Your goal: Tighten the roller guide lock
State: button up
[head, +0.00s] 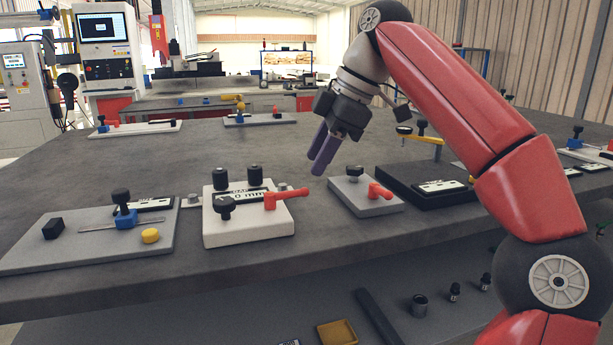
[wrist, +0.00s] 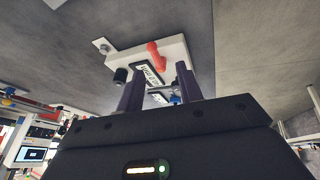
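My gripper (head: 317,165) has two purple fingers, apart and empty, pointing down above the table behind the grey plate. The grey plate (head: 345,200) carries a red lever (head: 380,191) and a black knob (head: 355,172). To its left, a white block (head: 245,233) carries another red lever (head: 286,196), several black knobs and a label ending in "mm". I cannot tell which lever is the roller guide lock. In the wrist view, my open gripper (wrist: 160,69) shows in front of a pale block (wrist: 178,46) with a red lever (wrist: 156,55); the fingers partly cover it.
At the left, a grey plate (head: 60,255) holds a blue slider (head: 126,219) and a yellow knob (head: 150,236). A black base (head: 410,196) stands at the right, close to my arm. A lower shelf holds a yellow tray (head: 337,334). The table's middle is mostly clear.

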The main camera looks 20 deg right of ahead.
aim_at(296, 190)
jog(key=shift+n, duration=0.3)
jog(key=shift+w+x, duration=0.25)
jog(key=shift+x, duration=1.6)
jog(key=shift+w+x, duration=0.2)
jog(key=shift+x, duration=1.7)
jog(key=shift+r, duration=0.15)
grip_shut()
